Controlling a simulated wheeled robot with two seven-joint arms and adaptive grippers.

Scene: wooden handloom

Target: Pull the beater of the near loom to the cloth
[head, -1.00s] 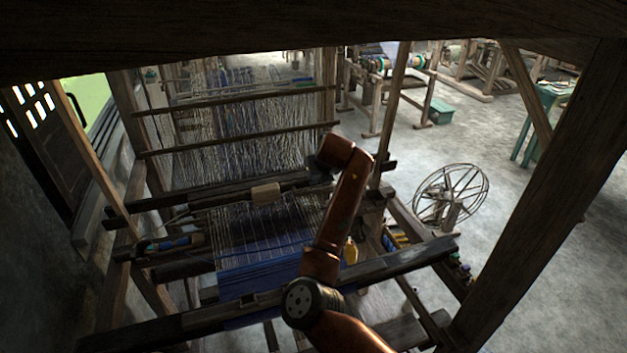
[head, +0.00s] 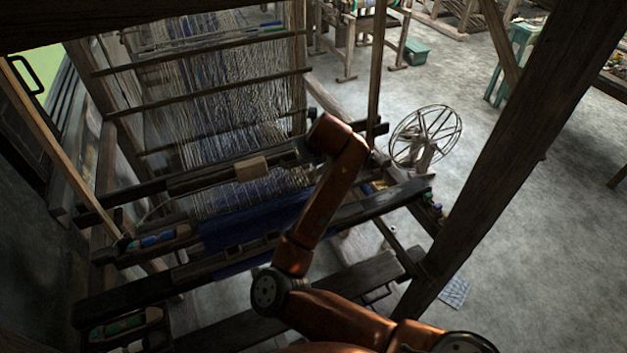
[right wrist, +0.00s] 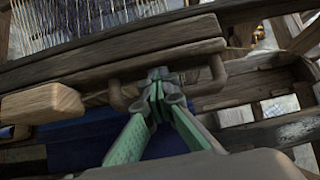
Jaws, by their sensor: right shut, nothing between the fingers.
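The near loom's beater (head: 210,180) is a dark wooden bar with a pale block, lying across the pale warp threads (head: 205,110). Blue cloth (head: 262,220) lies in front of it, with a strip of threads between. In the right wrist view the beater (right wrist: 120,52) spans the picture, the pale block (right wrist: 42,104) at left and a bracket-like handle (right wrist: 217,73) on its front. My right gripper (right wrist: 158,85) is shut, its green fingers meeting at that handle; whether they hook it I cannot tell. In the head view my copper arm partly hides it. My left gripper is out of view.
The front beam (head: 180,278) crosses before the cloth. A thick slanting post (head: 490,150) stands right of my arm. A spoked wheel (head: 425,138) stands on the floor beyond. Open grey floor (head: 545,240) lies to the right.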

